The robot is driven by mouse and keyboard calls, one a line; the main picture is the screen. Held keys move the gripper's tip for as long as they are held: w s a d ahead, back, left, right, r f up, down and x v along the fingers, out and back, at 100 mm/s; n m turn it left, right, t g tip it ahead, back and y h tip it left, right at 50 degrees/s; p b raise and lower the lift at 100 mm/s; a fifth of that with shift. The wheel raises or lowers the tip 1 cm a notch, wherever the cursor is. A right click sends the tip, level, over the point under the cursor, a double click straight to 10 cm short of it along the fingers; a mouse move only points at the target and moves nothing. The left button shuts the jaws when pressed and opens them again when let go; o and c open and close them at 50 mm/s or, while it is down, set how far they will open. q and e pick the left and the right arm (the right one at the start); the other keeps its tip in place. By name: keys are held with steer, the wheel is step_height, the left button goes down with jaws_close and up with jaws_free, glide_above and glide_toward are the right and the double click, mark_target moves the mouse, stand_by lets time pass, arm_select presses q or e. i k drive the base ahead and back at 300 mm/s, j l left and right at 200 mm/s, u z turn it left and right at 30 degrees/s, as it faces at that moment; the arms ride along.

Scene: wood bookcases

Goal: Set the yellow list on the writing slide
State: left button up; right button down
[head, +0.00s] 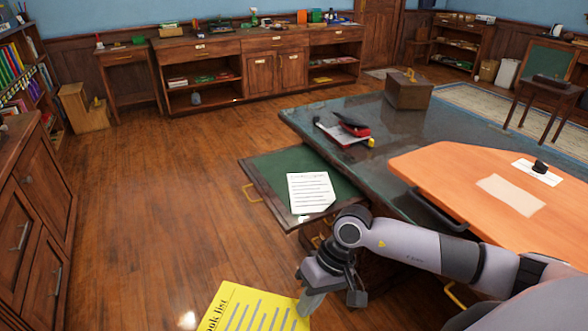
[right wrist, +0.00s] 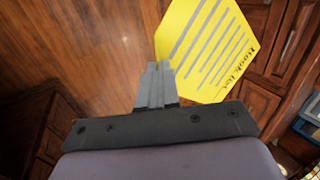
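The yellow list (head: 255,312) is a large yellow sheet with grey lines and "book list" lettering, low in the head view and partly cut off by its bottom edge. My right gripper (head: 308,303) is shut on the sheet's edge and holds it in the air; in the right wrist view the fingers (right wrist: 158,72) are together at the yellow list's (right wrist: 208,50) near corner. The writing slide (head: 268,172) is the green-topped board sticking out of the desk, beyond the gripper. A white printed sheet (head: 311,193) lies on it. My left gripper is not in view.
The dark desk (head: 300,117) holds a red stapler-like item (head: 354,128) on papers and a wooden box (head: 408,91). An orange board (head: 450,175) covers its near right part. A wooden cabinet (head: 40,215) stands at left. The floor between is clear.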

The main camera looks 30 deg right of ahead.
mark_target(283, 160)
steer(key=i, duration=3)
steer(key=i+z, duration=0.15)
steer(key=i, duration=0.3)
steer(key=i+j+z, duration=0.1)
steer(key=i, duration=0.3)
steer(key=z, duration=3.4)
